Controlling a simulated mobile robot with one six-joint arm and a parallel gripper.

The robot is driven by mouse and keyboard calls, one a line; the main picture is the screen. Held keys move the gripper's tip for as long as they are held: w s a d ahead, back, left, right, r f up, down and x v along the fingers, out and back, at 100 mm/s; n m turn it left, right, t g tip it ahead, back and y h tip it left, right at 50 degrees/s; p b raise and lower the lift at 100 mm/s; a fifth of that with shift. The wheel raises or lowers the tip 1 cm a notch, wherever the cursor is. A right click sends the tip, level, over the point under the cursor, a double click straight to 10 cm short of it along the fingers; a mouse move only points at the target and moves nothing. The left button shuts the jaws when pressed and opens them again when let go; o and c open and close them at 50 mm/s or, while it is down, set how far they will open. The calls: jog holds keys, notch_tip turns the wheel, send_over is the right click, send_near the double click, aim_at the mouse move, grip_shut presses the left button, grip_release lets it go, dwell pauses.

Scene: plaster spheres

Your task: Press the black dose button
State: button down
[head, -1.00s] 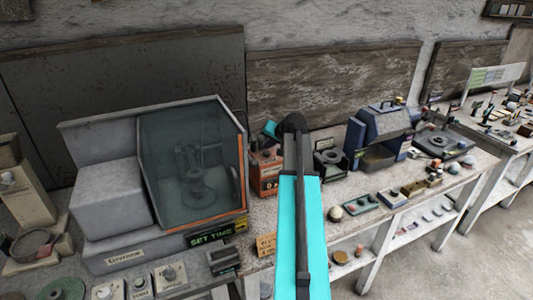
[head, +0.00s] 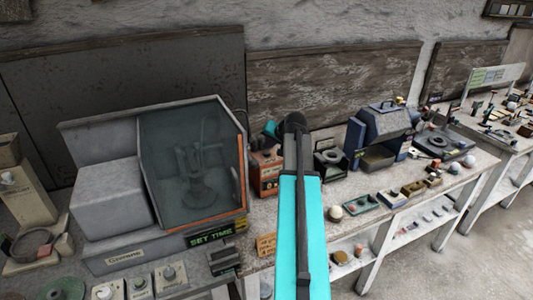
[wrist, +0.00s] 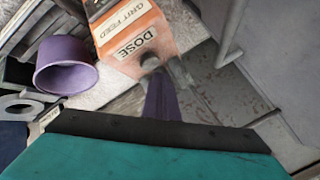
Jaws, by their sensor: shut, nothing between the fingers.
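The orange grit feed box (wrist: 133,35) has a white DOSE label (wrist: 135,45); the box also shows in the head view (head: 266,180), left of my arm. A small dark round button (wrist: 150,62) sits just below that label in the wrist view, partly hidden by my gripper. My gripper (wrist: 160,82) is shut and empty, its purplish fingers pointing at the box with their tips overlapping the button's lower edge. I cannot tell whether they touch it. In the head view the fingertips cannot be made out.
A purple cup (wrist: 66,66) stands left of the box in the wrist view. A grey cabinet with a glazed front (head: 190,170) is close on the left in the head view. A blue machine (head: 380,135) stands to the right. Small items line the bench front.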

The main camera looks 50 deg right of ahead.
aim_at(269, 154)
jog(key=shift+f+b, duration=0.65)
jog(key=shift+f, duration=0.35)
dwell(1.4)
jog(key=shift+r, duration=0.2)
jog(key=shift+r+p, duration=0.5)
jog(key=shift+r, duration=0.25)
dwell(0.3)
jog(key=shift+r+p, duration=1.2)
jog(key=shift+r, duration=1.35)
jog(key=shift+s+f, duration=0.1)
